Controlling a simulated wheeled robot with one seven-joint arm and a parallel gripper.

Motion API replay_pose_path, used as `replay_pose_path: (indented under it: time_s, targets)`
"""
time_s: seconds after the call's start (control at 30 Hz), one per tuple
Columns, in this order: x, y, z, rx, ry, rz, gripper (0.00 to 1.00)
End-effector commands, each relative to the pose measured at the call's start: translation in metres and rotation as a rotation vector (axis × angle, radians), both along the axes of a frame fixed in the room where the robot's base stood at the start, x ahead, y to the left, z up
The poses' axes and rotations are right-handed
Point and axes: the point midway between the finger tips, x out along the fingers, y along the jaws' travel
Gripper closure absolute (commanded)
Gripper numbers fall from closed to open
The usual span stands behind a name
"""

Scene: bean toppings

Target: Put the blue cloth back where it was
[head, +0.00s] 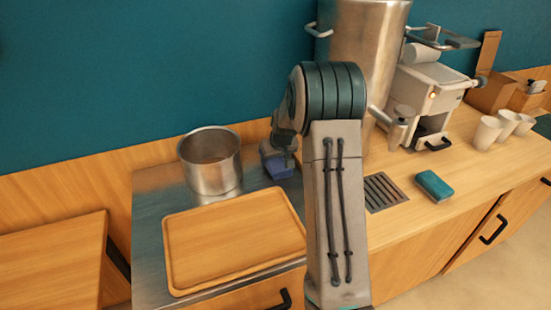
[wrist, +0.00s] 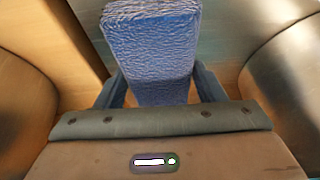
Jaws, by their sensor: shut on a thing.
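The blue cloth (head: 280,168) is a small folded block. It is low over or on the metal counter top, just right of the steel pot (head: 211,165) and behind the wooden tray (head: 235,243). My gripper (head: 278,153) points down and is shut on it. In the wrist view the blue cloth (wrist: 152,45) stands out between the two dark fingers of my gripper (wrist: 160,88). My arm hides part of the counter to the right. I cannot tell whether the cloth touches the counter.
A tall steel urn (head: 362,50) stands behind my arm. To the right are a white coffee machine (head: 425,98), a drain grate (head: 382,190), a teal sponge-like block (head: 434,186) and white cups (head: 487,131). The tray looks empty.

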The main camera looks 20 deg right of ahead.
Motion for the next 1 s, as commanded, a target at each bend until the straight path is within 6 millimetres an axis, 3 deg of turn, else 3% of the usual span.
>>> replay_pose_path:
  time_s: [0.4,0.43,0.5,0.83,1.0]
  targets:
    - [0.0,0.0,-0.008,0.0,-0.001,-0.001,0.58]
    - [0.0,0.0,-0.008,0.0,-0.001,-0.001,0.34]
    - [0.0,0.0,-0.007,0.0,-0.001,-0.001,0.15]
    - [0.0,0.0,-0.005,0.0,-0.001,-0.001,0.15]
    - [-0.004,0.0,0.009,-0.001,-0.005,-0.002,0.15]
